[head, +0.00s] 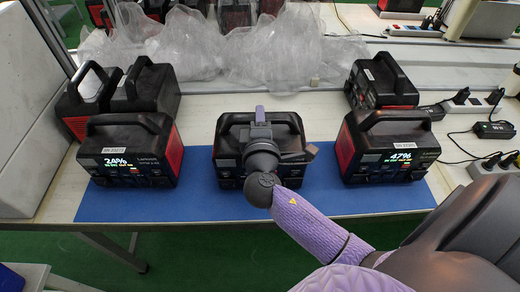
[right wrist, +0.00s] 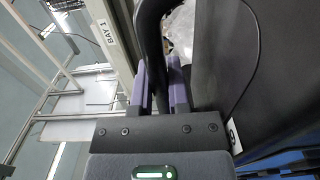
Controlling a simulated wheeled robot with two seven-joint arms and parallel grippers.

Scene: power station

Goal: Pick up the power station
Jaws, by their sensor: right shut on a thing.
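Three black power stations with carry handles stand in a front row on a blue mat (head: 330,203). My right gripper (head: 260,115) is at the handle of the middle power station (head: 230,140), coming down from above, and my wrist hides much of its front. In the right wrist view, the purple fingers of the right gripper (right wrist: 158,75) are shut on the black handle (right wrist: 153,35), one on each side. The middle station looks upright at about mat level; I cannot tell whether it is raised. My left gripper is not in view.
The left station (head: 132,155) reads 24% and the right station (head: 387,150) reads 47%. More stations stand behind them. Clear plastic bags (head: 285,50) lie at the back. Cables and power strips (head: 490,130) crowd the right side. Bare mat shows between the front stations.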

